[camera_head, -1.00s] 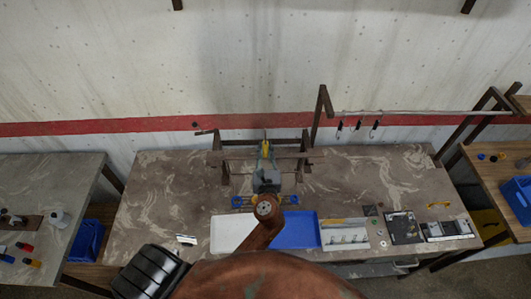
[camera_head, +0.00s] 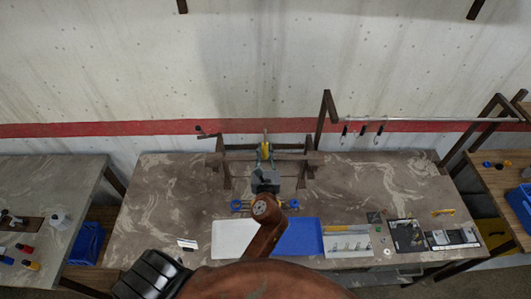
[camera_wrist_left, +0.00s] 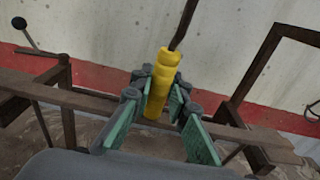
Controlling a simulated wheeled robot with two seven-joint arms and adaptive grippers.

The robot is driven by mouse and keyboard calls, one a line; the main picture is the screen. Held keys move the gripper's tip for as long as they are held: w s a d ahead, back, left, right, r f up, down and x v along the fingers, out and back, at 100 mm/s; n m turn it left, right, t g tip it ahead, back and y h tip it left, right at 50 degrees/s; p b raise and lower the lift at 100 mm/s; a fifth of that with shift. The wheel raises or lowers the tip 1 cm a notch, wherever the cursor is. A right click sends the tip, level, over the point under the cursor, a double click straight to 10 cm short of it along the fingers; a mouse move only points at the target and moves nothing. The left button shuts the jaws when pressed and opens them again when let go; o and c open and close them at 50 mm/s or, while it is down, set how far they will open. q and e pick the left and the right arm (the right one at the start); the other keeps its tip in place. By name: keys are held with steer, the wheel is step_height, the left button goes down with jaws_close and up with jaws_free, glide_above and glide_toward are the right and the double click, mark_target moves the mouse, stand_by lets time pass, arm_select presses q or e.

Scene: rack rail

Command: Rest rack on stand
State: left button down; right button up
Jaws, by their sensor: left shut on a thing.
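My left gripper (camera_head: 265,152) is shut on a yellow handle (camera_wrist_left: 162,80), with its green-padded fingers on either side. A thin dark rod (camera_wrist_left: 182,25) runs up from the handle and out of the wrist view. Behind the fingers, a long brown bar (camera_wrist_left: 215,130) crosses the wrist view. It belongs to or lies across the brown stand-like frame (camera_head: 220,163) at the back of the table. I cannot tell which part is the rack, or whether the handle touches the bar. My right gripper is not in view.
A white tray (camera_head: 233,239) and a blue tray (camera_head: 302,238) lie in front of the frame. Tools and plates fill the table's front right. A rail with hanging hooks (camera_head: 362,133) stands at the back right. The table's left part is mostly clear.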

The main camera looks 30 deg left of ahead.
arm_select(q)
steer(key=f+b+x, duration=0.1)
steer(key=b+x, duration=0.2)
steer(key=x, duration=0.4)
steer(key=shift+f, duration=0.35)
stand_by(0.9)
steer(key=shift+s+f, duration=0.1)
steer(key=shift+f, duration=0.25)
stand_by(0.6)
steer(key=c, duration=1.8)
jaws_free()
steer(key=shift+d, duration=0.1)
steer(key=shift+f, duration=0.1)
steer(key=v, duration=1.2)
